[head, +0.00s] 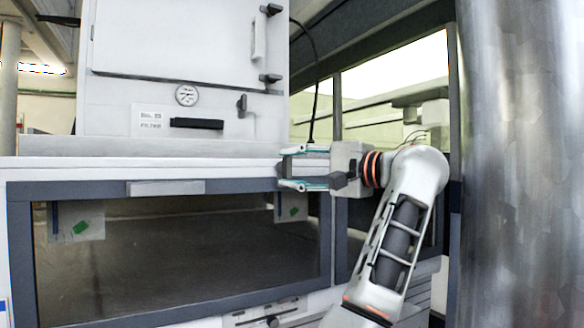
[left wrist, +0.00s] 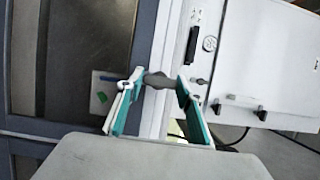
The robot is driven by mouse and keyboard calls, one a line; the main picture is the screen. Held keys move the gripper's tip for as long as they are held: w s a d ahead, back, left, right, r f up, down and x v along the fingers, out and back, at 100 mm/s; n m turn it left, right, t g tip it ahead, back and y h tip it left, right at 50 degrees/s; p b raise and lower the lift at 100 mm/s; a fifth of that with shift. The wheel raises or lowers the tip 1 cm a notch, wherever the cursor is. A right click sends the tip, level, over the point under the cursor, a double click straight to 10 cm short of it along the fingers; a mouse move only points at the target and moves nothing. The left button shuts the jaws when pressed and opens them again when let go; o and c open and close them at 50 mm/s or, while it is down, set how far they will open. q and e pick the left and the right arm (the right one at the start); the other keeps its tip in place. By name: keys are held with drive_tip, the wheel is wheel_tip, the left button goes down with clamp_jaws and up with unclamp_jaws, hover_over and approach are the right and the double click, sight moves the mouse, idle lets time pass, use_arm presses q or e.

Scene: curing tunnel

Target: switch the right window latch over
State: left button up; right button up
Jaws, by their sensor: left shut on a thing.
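The right window latch (left wrist: 158,80) shows in the left wrist view as a dark grey piece lying across between my fingertips. It sits by the seam of the dark window frame and the white ledge. My left gripper (head: 284,168) is at the upper right corner of the wide dark window (head: 190,245) in the head view. Its teal-edged fingers also show in the left wrist view (left wrist: 157,88), one at each end of the latch, shut on it. In the head view the latch cannot be made out clearly between the fingers. My right gripper is in neither view.
A white cabinet (head: 185,40) with a dial (head: 187,95), a black handle (head: 197,123) and dark hinges stands above the ledge (head: 130,165). A dark cable (head: 314,75) hangs behind my gripper. A shiny metal surface (head: 520,180) fills the right side.

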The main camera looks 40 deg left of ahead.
use_arm(q)
drive_tip(key=shift+o, duration=0.2)
drive_tip(key=shift+c, duration=0.2)
drive_tip(key=o, duration=0.9)
drive_tip(key=shift+o, duration=1.1)
